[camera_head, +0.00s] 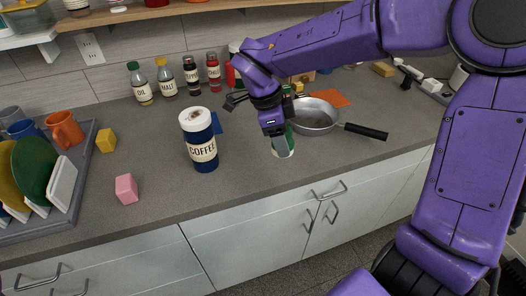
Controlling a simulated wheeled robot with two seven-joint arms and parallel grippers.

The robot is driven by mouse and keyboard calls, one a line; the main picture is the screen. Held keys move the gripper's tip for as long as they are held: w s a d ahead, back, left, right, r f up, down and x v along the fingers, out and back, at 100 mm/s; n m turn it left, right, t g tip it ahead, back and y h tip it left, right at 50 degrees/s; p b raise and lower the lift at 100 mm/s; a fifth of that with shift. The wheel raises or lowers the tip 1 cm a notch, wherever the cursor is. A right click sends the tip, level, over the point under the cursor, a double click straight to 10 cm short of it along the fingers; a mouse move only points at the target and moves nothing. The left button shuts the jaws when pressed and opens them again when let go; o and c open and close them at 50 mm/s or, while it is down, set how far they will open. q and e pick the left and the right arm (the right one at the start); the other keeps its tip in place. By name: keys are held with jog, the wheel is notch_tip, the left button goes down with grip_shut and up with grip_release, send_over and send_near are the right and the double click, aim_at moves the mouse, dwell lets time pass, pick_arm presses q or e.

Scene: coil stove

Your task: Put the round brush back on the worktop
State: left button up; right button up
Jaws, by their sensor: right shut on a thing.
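My right gripper (273,128) points down over the worktop (240,180), between the coffee canister and the pan. It is shut on a green and white object, which I take for the round brush (284,148). The gripper hides its upper part. The brush's pale lower end shows close over the worktop near its front edge; I cannot tell whether it touches. My left gripper is not in view.
A blue coffee canister (201,149) stands left of the gripper, and a frying pan (314,121) lies behind it to the right. A pink block (126,189), yellow block (106,140) and dish rack (82,172) are at left. The front worktop between block and canister is clear.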

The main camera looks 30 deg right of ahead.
jog(key=w+f+p, duration=0.1)
jog(key=w+f, duration=0.1)
jog(key=w, duration=0.1)
jog(key=w+d+f, duration=0.1)
jog(key=w+f, duration=0.2)
jog(key=w+f+p, duration=0.1)
jog(key=w+f, duration=0.1)
jog(key=w, duration=0.1)
jog(key=shift+w+d+f+p, duration=0.15)
jog(key=shift+d+f+p, duration=0.15)
jog(key=shift+d, duration=0.1)
notch_tip(320, 180, down, 3)
jog(key=shift+r, duration=0.15)
jog(key=shift+w+f, duration=0.1)
jog(key=shift+f, duration=0.2)
jog(key=o, duration=1.1)
jog(key=shift+f, duration=0.1)
